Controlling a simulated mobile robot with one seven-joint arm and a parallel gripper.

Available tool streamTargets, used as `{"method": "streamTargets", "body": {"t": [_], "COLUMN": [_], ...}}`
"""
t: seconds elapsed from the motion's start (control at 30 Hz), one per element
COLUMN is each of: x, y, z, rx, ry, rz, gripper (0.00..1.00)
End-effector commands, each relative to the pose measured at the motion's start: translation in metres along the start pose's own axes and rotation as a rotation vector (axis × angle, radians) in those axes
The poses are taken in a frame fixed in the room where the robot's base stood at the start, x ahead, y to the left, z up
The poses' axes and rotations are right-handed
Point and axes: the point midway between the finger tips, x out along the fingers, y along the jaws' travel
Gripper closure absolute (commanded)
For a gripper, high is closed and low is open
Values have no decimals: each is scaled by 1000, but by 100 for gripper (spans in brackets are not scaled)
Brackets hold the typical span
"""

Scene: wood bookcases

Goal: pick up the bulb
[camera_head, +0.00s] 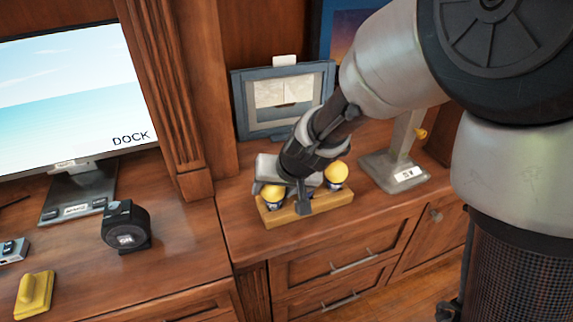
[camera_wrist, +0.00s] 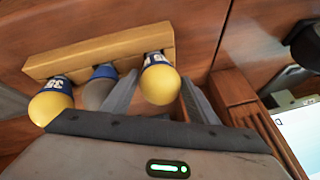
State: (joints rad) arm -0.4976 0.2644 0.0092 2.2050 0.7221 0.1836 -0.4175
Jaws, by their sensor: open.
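A wooden bulb holder (camera_head: 322,217) stands on the right-hand cabinet top and also shows in the wrist view (camera_wrist: 105,50). In the wrist view it carries a yellow bulb (camera_wrist: 160,84) on the right, a grey bulb (camera_wrist: 98,92) in the middle and a yellow bulb (camera_wrist: 50,108) on the left, each with a blue collar. My gripper (camera_wrist: 158,98) is open, one finger on each side of the right yellow bulb. In the head view my gripper (camera_head: 282,190) is over the holder's left end, partly hiding that yellow bulb. The other yellow bulb (camera_head: 336,172) is at the right end.
A framed picture (camera_head: 240,108) stands behind the holder, and a grey stand (camera_head: 395,170) is to its right. A wood pillar (camera_head: 170,95) separates it from the monitor (camera_head: 65,95). A black tape measure (camera_head: 126,226) and a yellow object (camera_head: 35,293) lie on the left desk.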

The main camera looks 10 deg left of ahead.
Motion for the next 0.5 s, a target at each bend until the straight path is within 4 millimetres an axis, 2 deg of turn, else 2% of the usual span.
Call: {"method": "streamTargets", "body": {"t": [0.23,0.27,0.4,0.5], "x": [3,3,3,3], "y": [-1,0,0,0], "z": [0,0,0,0], "rx": [0,0,0,0], "ry": [0,0,0,0], "rz": [-1,-1,-1,-1], "gripper": [46,48,69,69]}}
